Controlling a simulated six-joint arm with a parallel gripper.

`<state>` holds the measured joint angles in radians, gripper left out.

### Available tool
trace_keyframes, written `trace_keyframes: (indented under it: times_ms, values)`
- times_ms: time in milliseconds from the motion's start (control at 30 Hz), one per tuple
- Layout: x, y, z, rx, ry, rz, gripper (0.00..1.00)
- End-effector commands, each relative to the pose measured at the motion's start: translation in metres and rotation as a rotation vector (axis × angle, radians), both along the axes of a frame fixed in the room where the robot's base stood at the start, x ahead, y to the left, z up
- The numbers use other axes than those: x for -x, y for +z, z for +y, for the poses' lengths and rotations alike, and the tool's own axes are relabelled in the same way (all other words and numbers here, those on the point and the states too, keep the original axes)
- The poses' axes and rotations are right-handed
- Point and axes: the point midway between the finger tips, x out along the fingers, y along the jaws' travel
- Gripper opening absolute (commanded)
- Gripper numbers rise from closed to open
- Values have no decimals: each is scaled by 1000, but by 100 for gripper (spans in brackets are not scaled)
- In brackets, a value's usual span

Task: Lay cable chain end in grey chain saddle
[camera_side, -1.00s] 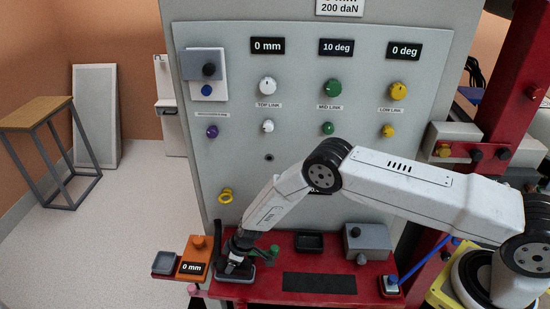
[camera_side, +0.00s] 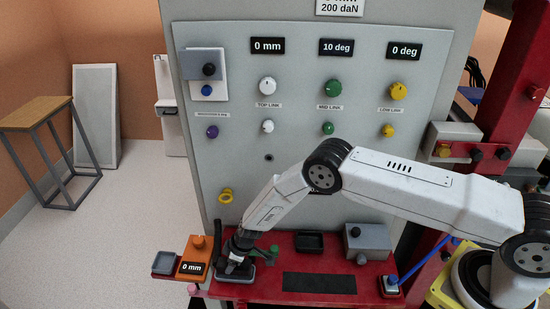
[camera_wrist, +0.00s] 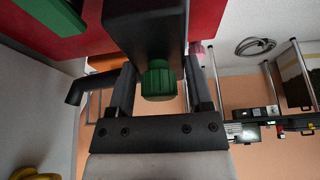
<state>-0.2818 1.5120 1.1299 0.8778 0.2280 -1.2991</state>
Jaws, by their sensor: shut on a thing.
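My gripper (camera_side: 236,262) points down at the left end of the red bench. In the wrist view its two fingers (camera_wrist: 160,88) are shut on a dark block (camera_wrist: 146,28) with a ribbed green knob (camera_wrist: 157,80) at its near end. I cannot tell whether this block is the cable chain end. In the side view, a slim dark upright piece (camera_side: 217,236) shows just left of my gripper. A dark pad (camera_side: 240,277) lies under my gripper; contact cannot be told. I cannot identify the grey chain saddle for certain; a small grey tray (camera_side: 165,263) stands to the left.
The orange "0 mm" block (camera_side: 194,263) is close on the left. A green piece (camera_side: 273,251) stands close on the right. Farther right are a black tray (camera_side: 309,242), a grey box (camera_side: 367,241) and a black mat (camera_side: 319,283). The grey panel (camera_side: 230,150) rises behind.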

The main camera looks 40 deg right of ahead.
Motion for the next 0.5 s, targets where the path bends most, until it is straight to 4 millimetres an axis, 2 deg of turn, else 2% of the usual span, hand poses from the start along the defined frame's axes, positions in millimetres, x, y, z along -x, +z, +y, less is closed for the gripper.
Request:
trace_keyframes:
  times_ms: [500]
  values:
    - [0,-17,0,-1,-1,0,0]
